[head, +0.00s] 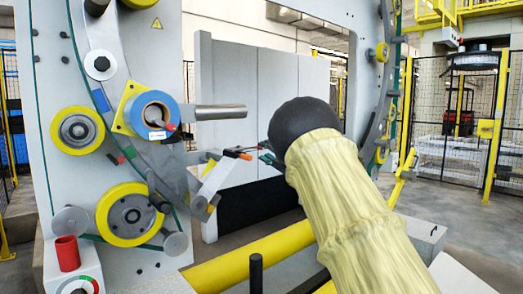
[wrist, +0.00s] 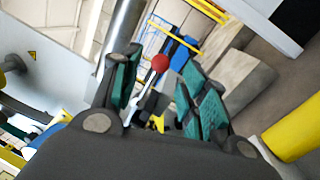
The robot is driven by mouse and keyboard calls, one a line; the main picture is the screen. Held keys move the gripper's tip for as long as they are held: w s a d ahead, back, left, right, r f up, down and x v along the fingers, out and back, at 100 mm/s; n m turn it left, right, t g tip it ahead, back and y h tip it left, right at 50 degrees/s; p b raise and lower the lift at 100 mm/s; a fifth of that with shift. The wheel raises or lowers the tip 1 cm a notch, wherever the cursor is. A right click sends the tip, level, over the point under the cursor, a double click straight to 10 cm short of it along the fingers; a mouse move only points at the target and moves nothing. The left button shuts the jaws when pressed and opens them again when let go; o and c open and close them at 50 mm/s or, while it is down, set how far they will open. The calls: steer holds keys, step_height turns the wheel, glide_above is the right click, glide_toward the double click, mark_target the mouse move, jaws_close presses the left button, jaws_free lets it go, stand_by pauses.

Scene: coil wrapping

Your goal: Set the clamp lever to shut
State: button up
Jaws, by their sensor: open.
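In the wrist view a thin metal lever with a red ball knob (wrist: 160,62) shows between the two teal-padded fingers of my gripper (wrist: 163,88). The fingers stand apart on either side of it, and I see no grip on it. In the head view my gripper (head: 266,152) points left and is mostly hidden behind my dark wrist. A red-tipped part (head: 238,153) shows just left of the fingers, above a white bracket (head: 214,178). I cannot tell whether it is the same lever, nor the lever's exact setting.
A blue roll (head: 154,114) sits on the ring machine at left, with a metal bar (head: 220,112) sticking out to its right. Yellow rollers (head: 127,214) and a red cup (head: 67,253) are lower left. A yellow beam (head: 250,258) crosses below my arm.

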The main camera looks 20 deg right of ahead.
steer(key=v, duration=0.6)
steer(key=shift+s, duration=0.35)
steer(key=shift+d+f, duration=0.15)
steer(key=s+a+f+m+g+h+p, duration=0.1)
steer(key=s+f+m+h+p, duration=0.3)
steer(key=f, duration=0.9)
steer(key=s+f+m+g+h+b, duration=0.15)
steer(key=f+m, duration=0.35)
steer(key=f, duration=0.9)
steer(key=s+a+f+m+g+h+p, duration=0.1)
steer(key=s+a+f+m+g+p, duration=0.2)
steer(key=s+f, duration=0.7)
steer(key=s+a+f+m+g+p, duration=0.1)
steer(key=s+a+f+m+g, duration=0.2)
steer(key=s+f, duration=0.7)
steer(key=s+a+f+m+g+p, duration=0.1)
steer(key=s+a+f+m+g, duration=0.15)
steer(key=s+f, duration=0.5)
steer(key=s+a+f+m+g+p, duration=0.1)
steer(key=s+a+f+m+g, duration=0.3)
steer(key=s, duration=0.7)
steer(key=s+a+m+g+p, duration=0.1)
steer(key=s+a+g, duration=0.1)
steer(key=s, duration=1.1)
steer(key=s+a+f+m+g+p, duration=0.1)
steer(key=s+a, duration=0.3)
steer(key=s, duration=0.8)
steer(key=shift+s+a+f+m+g, duration=0.2)
steer(key=shift+s+f+m+g, duration=0.15)
steer(key=shift+m+g, duration=0.2)
